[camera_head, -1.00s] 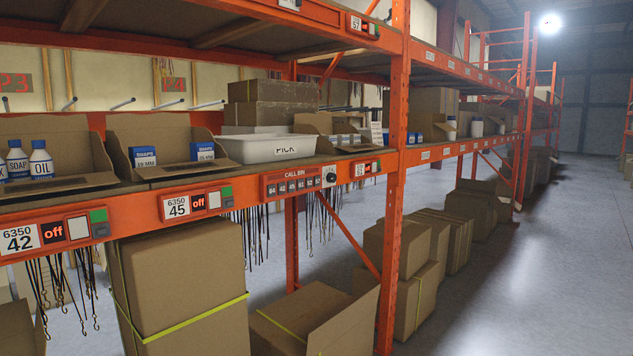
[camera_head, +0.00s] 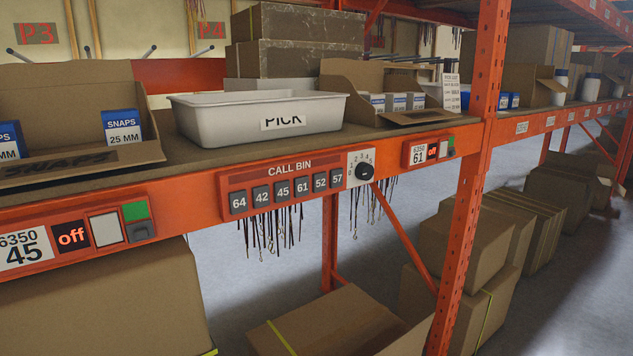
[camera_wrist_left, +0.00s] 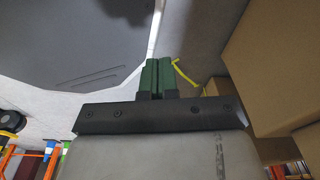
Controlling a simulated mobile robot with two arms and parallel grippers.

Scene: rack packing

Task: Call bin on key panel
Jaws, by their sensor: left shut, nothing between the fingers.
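The call bin key panel (camera_head: 293,186) is a red panel on the orange shelf beam in the head view. Its dark keys (camera_head: 269,195) read 64, 42, 45, 61, 52 and 57 from left to right. A black dial (camera_head: 364,171) on a white plate sits at the panel's right end. My left gripper (camera_wrist_left: 159,62) shows in the left wrist view, its green fingers together and empty, with floor and cardboard boxes around it. It is not in the head view, so its distance from the panel cannot be told. My right gripper is in neither view.
A white PICK bin (camera_head: 255,121) stands on the shelf above the panel. A station label 45 (camera_head: 23,250) reads off at left, and a station label 61 (camera_head: 417,154) reads off at right. An orange upright (camera_head: 470,180) stands right of the panel. Cardboard boxes (camera_head: 318,325) sit below.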

